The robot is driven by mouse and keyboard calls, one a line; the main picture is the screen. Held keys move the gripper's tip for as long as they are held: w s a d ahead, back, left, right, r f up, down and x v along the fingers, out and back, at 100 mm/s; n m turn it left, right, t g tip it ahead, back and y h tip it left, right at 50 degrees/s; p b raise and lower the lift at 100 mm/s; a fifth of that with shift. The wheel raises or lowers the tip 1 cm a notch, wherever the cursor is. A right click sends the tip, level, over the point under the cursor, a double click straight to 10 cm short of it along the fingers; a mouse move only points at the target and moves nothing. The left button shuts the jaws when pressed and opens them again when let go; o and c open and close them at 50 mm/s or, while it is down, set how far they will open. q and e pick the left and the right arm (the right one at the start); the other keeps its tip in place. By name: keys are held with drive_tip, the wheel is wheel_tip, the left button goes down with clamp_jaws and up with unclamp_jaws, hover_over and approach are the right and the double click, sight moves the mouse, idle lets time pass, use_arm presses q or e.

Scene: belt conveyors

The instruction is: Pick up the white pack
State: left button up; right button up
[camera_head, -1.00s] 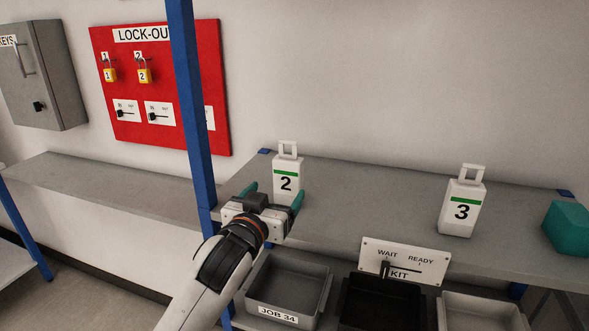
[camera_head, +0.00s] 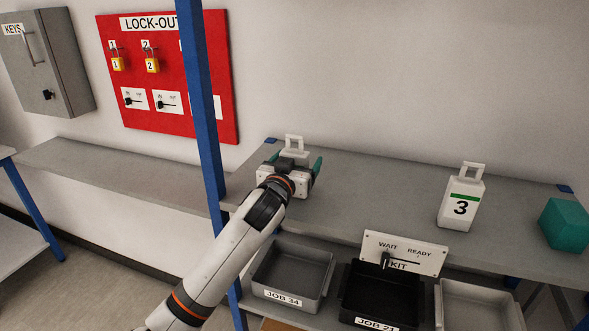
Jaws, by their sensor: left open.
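Two white packs with loop handles stand on the grey shelf (camera_head: 350,190). The pack marked 3 (camera_head: 461,200) stands upright to the right, with a green stripe. The other white pack (camera_head: 295,142) is mostly hidden behind my left gripper (camera_head: 291,165); only its handle and top show. My left gripper is open, its green-tipped fingers spread to either side of this pack. I cannot tell whether they touch it. My right gripper is not in view.
A blue post (camera_head: 203,110) rises just left of my left arm. A teal block (camera_head: 565,224) sits at the shelf's right. Below are a grey JOB 34 bin (camera_head: 283,297), a black bin (camera_head: 379,318) and a WAIT/READY switch plate (camera_head: 405,252). A red lock-out board (camera_head: 170,113) hangs behind.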

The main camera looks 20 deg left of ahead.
use_arm(q)
drive_tip(key=shift+w, duration=0.15)
drive_tip(key=c, duration=1.1)
wheel_tip(320, 180, up, 10)
drive_tip(key=shift+r+b, duration=0.1)
drive_tip(key=shift+b, duration=0.85)
